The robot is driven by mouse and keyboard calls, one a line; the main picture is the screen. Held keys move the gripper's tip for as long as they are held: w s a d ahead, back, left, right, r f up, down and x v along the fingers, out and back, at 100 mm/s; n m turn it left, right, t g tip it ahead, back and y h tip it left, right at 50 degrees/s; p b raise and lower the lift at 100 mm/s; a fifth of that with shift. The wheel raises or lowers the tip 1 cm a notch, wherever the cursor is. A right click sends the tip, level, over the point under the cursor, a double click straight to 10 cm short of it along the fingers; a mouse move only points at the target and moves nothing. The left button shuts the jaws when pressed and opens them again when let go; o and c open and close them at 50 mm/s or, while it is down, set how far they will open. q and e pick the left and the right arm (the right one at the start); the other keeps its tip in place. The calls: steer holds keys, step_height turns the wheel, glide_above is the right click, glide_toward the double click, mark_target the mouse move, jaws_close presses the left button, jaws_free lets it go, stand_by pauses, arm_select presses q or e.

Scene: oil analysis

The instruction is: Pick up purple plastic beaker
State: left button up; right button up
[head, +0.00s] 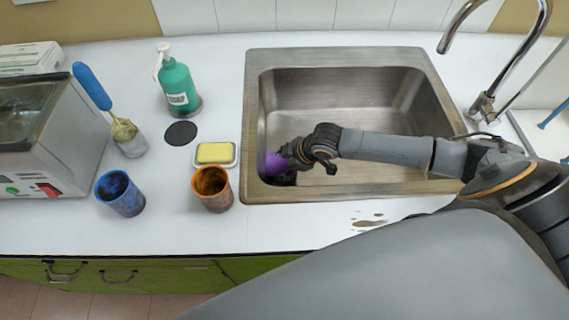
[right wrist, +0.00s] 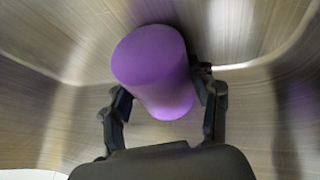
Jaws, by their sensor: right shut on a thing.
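The purple plastic beaker (head: 275,163) is inside the metal sink, at its left wall, partly hidden by my right gripper in the head view. It also shows in the right wrist view (right wrist: 152,65), tilted between the two fingers. My right gripper (head: 285,167) reaches into the sink from the right and is shut on the beaker. Its fingers show on both sides of the beaker in the right wrist view (right wrist: 163,98). I cannot tell whether the beaker touches the sink floor. My left gripper is not in view.
The sink (head: 340,53) has a raised rim and a tap (head: 483,105) at right. A blue beaker (head: 120,194), an orange beaker (head: 212,189), a yellow sponge (head: 214,153), a green soap bottle (head: 178,85) and a brush (head: 95,88) stand left. Brown stains (head: 368,223) mark the counter front.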

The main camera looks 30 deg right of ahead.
steer(key=shift+c, duration=0.5)
steer(key=shift+r, duration=0.45)
step_height(320, 180, up, 27)
steer(key=p, duration=0.1)
steer(key=a+m+h, duration=0.1)
steer(key=m+h, duration=0.1)
steer(key=m, duration=0.2)
steer(key=s+a+f+m+h, duration=0.1)
steer(key=m+h, duration=0.1)
steer(key=m, duration=0.2)
steer(key=s+a+m+h, duration=0.1)
steer(key=a+m+h, duration=0.1)
steer(key=m, duration=0.2)
steer(key=shift+f+m, duration=0.3)
steer(key=shift+f, duration=0.1)
